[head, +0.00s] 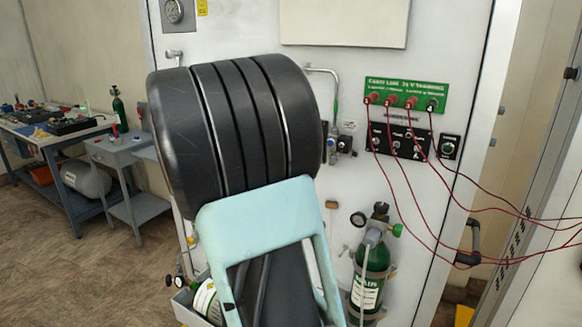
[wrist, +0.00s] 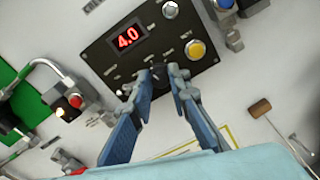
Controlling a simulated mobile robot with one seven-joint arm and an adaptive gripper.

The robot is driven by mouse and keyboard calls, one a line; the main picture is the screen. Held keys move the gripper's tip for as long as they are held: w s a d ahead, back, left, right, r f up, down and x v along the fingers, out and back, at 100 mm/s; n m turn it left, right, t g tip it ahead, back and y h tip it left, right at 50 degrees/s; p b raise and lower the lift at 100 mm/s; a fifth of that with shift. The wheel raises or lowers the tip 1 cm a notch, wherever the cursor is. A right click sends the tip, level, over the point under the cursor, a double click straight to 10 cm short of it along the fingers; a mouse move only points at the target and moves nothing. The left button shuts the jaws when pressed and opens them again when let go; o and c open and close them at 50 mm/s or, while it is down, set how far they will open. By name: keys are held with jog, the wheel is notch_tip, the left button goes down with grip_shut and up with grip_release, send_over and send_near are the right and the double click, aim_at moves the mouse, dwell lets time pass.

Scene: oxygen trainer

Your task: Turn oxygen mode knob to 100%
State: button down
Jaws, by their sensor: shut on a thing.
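In the wrist view a black control panel (wrist: 103,52) carries a red display (wrist: 127,37) reading 4.0. A small dark knob (wrist: 159,72) sits at the panel's lower middle. My gripper (wrist: 161,77) has its blue-grey fingers at either side of this knob and is shut on it. The fingertips hide most of the knob, so its pointer cannot be seen. The small labels around it are too blurred to read. In the head view my arm hides the gripper and this panel.
A yellow button (wrist: 195,49) and a silver knob (wrist: 170,10) sit close by on the panel. Pipe fittings (wrist: 62,100) stand out at left. In the head view, red cables hang from a green terminal panel (head: 390,87), and a green cylinder (head: 370,277) stands below.

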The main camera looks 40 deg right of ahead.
jog(key=shift+m+b, duration=1.4)
jog(key=shift+b, duration=0.4)
jog(key=c, duration=1.8)
grip_release()
jog(key=shift+a, duration=0.1)
jog(key=v, duration=1.2)
jog(key=shift+r, duration=0.1)
